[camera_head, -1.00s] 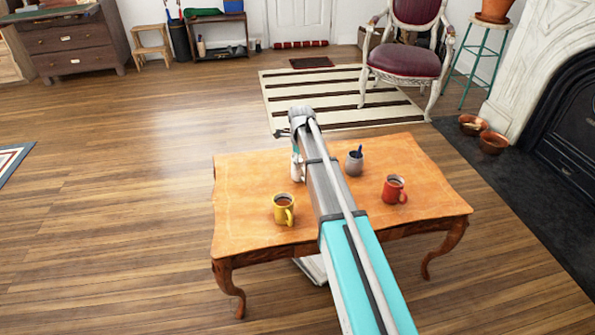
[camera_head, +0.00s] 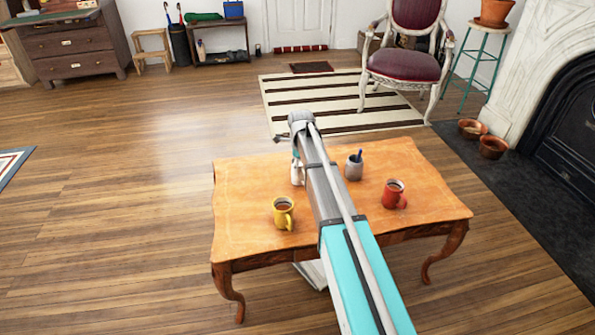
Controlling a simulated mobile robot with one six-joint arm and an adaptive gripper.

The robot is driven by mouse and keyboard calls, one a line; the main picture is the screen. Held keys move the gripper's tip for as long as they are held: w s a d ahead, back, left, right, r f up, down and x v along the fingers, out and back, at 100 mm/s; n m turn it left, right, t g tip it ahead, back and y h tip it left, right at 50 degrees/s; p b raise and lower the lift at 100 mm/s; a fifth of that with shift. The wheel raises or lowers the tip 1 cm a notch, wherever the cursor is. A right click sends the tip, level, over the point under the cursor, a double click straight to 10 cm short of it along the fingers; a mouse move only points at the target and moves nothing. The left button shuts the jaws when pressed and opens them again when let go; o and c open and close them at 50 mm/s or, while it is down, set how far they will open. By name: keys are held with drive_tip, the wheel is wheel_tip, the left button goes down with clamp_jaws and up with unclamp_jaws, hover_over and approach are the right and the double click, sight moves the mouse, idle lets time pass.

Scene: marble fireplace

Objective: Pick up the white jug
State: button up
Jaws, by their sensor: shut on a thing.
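The white jug (camera_head: 297,174) shows as a small pale shape on the far half of the orange wooden table (camera_head: 245,225). My arm covers most of it from the right. My gripper (camera_head: 296,156) points down from the arm's end and is shut on the white jug. The fingers are small and partly hidden. I cannot tell whether the jug's base touches the table.
A yellow mug (camera_head: 283,214) stands at the front left of the table. A grey cup (camera_head: 354,168) with a blue item and a red mug (camera_head: 394,195) stand right of my arm. The table's left part is clear. A chair (camera_head: 405,65) stands beyond.

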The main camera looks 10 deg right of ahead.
drive_tip(key=shift+r, duration=0.1)
drive_tip(key=s+r+p, duration=0.1)
drive_tip(key=r+p, duration=0.2)
drive_tip(key=s+r+p, duration=0.2)
drive_tip(key=r+p, duration=0.1)
drive_tip(key=s+r+p, duration=0.2)
drive_tip(key=r+p, duration=0.1)
drive_tip(key=p, duration=0.1)
drive_tip(key=shift+s+d+r, duration=0.25)
drive_tip(key=shift+d+r, duration=0.05)
drive_tip(key=s+d+r+p, duration=0.1)
drive_tip(key=s+r+p, duration=0.2)
drive_tip(key=s, duration=0.5)
drive_tip(key=shift+s, duration=0.2)
drive_tip(key=s+d+n, duration=0.3)
drive_tip(key=d+n, duration=0.2)
drive_tip(key=d, duration=1.2)
drive_tip(key=s+d+n, duration=0.3)
drive_tip(key=d+n, duration=0.2)
drive_tip(key=d, duration=1.2)
drive_tip(key=shift+s+r, duration=0.15)
drive_tip(key=shift+s, duration=0.2)
